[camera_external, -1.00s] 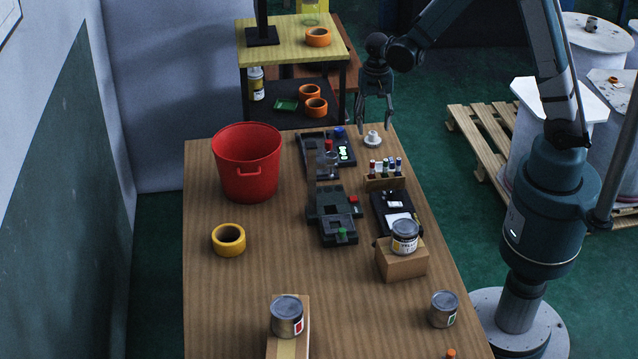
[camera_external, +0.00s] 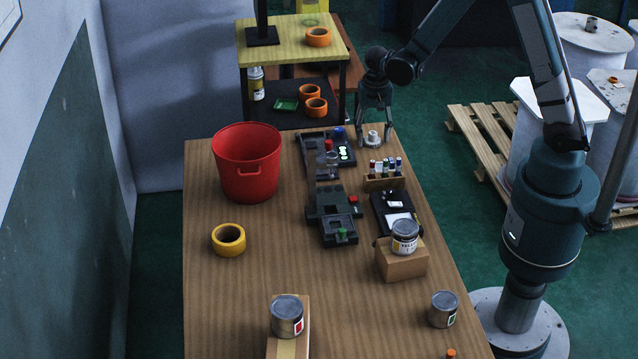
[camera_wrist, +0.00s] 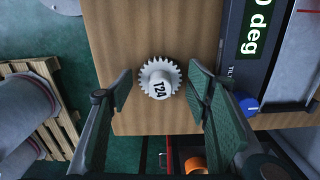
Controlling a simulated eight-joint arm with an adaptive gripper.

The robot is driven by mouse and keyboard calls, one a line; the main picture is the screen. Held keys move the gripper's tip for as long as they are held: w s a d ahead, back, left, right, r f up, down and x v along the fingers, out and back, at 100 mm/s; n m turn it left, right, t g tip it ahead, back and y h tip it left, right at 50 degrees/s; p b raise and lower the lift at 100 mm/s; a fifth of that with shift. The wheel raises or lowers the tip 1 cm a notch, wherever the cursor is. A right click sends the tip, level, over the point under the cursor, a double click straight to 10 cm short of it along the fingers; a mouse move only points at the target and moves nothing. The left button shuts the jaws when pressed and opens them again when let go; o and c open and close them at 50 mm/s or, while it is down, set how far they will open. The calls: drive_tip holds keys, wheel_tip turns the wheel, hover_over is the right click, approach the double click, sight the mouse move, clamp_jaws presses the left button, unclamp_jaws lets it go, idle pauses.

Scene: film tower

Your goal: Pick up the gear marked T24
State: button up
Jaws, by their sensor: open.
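The white gear (camera_wrist: 159,78) has a toothed rim and a raised hub marked T24. It lies on the wooden table near its far right corner, and it also shows as a small white piece in the external view (camera_external: 373,139). My gripper (camera_external: 375,144) points down at the gear, with its fingers on either side of it. In the wrist view my gripper (camera_wrist: 160,82) is open and empty, and the gear shows between the two fingers, apart from both. I cannot tell exactly how high the fingertips are above the table.
A dark device with a blue knob (camera_wrist: 246,107) stands left of the gear in the external view (camera_external: 340,150). A rack of small bottles (camera_external: 384,182) stands in front of it. The red bucket (camera_external: 247,163) is farther left. The table edge is close by.

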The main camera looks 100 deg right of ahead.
sight(373, 133)
drive_tip(key=c, duration=1)
drive_tip(key=shift+r+p, duration=1)
drive_tip(key=shift+r, duration=4)
